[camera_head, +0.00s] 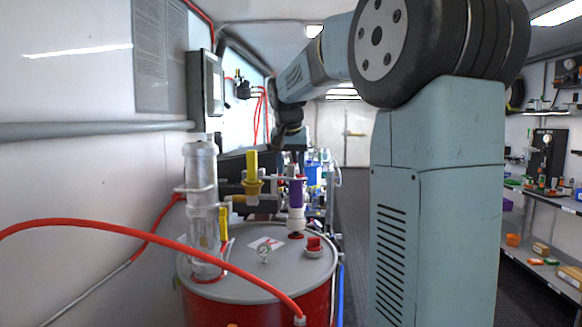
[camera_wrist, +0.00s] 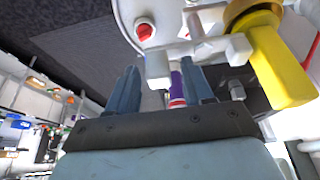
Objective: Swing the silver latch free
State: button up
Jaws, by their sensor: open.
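The silver latch cannot be told for certain. Small silver-grey blocks in the wrist view, one just beyond my fingertips (camera_wrist: 157,68) and one right of them (camera_wrist: 238,47), may belong to it.
A red hose (camera_head: 160,234) arches across the front. Shelves (camera_head: 548,262) stand at far right; the floor aisle (camera_head: 350,190) looks clear.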

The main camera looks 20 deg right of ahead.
jog(key=shift+f, duration=0.1)
jog(key=shift+c, duration=0.3)
grip_shut()
jog(key=shift+w+d+n, duration=0.1)
jog(key=shift+w+n, duration=0.05)
jog(key=shift+n, duration=0.15)
jog(key=shift+w+a+n+y, duration=0.1)
jog(key=shift+w+n+y, duration=0.75)
jog(key=shift+n, duration=1.3)
jog(key=shift+w+a+n+y, duration=0.1)
jog(key=shift+w+n+y, duration=0.75)
jog(key=shift+n, duration=1.25)
jog(key=shift+w+a+n+y, duration=0.1)
jog(key=shift+w+n+y, duration=0.75)
jog(key=shift+n, duration=1.3)
jog(key=shift+w, duration=0.15)
